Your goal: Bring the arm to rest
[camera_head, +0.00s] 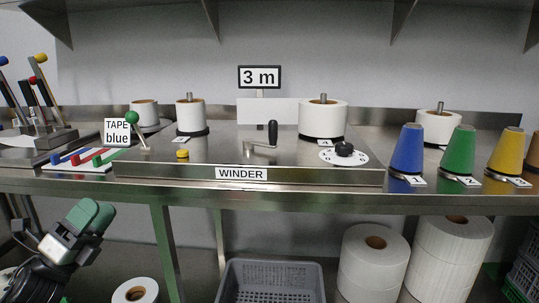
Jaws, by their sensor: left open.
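My left gripper (92,215) shows at the lower left, with green finger pads pointing up and a black and grey body below. It is open, and I see nothing between its fingers. It is in front of the lower part of the steel table (300,200), below the table's front edge and apart from what stands on top. My right gripper is not in view.
On the table stand the winder (215,155) with its black crank (272,133), white rolls (323,119), levers (40,100) and coloured cones (407,150). Below are a grey crate (270,267) and large white rolls (372,262).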

